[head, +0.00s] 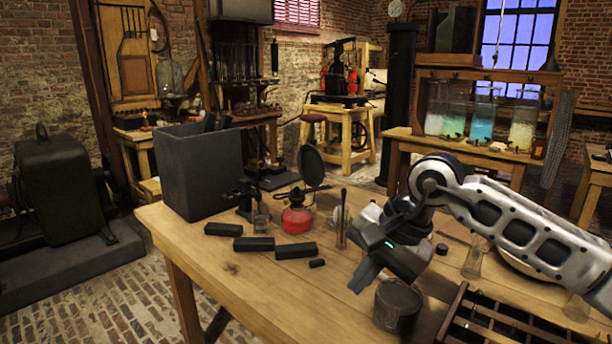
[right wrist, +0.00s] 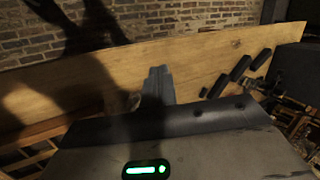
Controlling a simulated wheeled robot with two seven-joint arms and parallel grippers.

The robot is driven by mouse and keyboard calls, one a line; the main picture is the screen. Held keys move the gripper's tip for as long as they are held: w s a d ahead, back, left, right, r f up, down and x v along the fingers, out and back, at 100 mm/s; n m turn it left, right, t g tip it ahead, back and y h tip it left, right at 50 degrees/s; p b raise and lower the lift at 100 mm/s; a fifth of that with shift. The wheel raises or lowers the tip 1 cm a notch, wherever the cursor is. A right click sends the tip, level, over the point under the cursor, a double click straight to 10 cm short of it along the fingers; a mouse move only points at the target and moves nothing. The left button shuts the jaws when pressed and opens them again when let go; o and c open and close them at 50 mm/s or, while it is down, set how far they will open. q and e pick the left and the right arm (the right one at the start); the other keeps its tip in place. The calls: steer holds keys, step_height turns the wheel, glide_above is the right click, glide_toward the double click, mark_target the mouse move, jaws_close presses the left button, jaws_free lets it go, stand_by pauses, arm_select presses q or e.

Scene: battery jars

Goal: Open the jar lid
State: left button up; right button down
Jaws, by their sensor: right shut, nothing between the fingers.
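A dark, round, squat jar (head: 397,312) stands on the wooden table near its front right, beside the slotted tray. Its dark top (head: 401,294) looks flat; I cannot tell the lid apart clearly from the body. My right gripper (head: 362,278) reaches in from the right with its fingers pointing down and left. The fingers are shut and empty, a little to the upper left of the jar and apart from it. In the right wrist view the closed fingers (right wrist: 158,84) show against the tabletop, and the jar is not visible. My left gripper is not in view.
A dark wooden slotted tray (head: 482,325) lies right of the jar. Several black blocks (head: 296,250), a red burner (head: 297,219) and a large grey box (head: 203,172) stand farther left. Bare tabletop (head: 290,300) lies left of the jar.

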steer(key=s+a+m+g+y, duration=0.4)
steer(key=s+a+m+y, duration=0.65)
steer(key=a+y, duration=0.3)
steer(key=w+d+f+n+t+h, duration=0.1)
steer(key=d+f+n+t+h, duration=0.25)
steer(key=n+t, duration=0.6)
steer(key=w+d+f+n+t+h, duration=0.15)
steer(key=d+n+t, duration=0.25)
steer(key=n, duration=1)
steer(key=w+d+f+n+t+h, duration=0.1)
steer(key=d+f+n+t+h, duration=0.4)
steer(key=n, duration=0.6)
steer(key=s+d+f+m+g+h, duration=0.2)
steer(key=s+d+f+m, duration=0.1)
steer(key=s+f+m, duration=0.3)
steer(key=s+d+f+m+g+h, duration=0.2)
steer(key=s+f+m, duration=0.3)
steer(key=f+m, duration=0.3)
step_height(320, 180, down, 2)
steer(key=shift+s+d+f+g+h, duration=0.1)
steer(key=shift+s+d+g+h, duration=0.25)
steer(key=shift+d+g, duration=0.3)
steer(key=c, duration=1.7)
jaws_free()
steer(key=shift+s+d+f+m, duration=0.15)
steer(key=shift+s+f+m, duration=0.25)
steer(key=shift+s+m, duration=0.15)
steer(key=shift+o, duration=0.5)
steer(key=shift+s+f, duration=0.15)
steer(key=shift+g, duration=0.3)
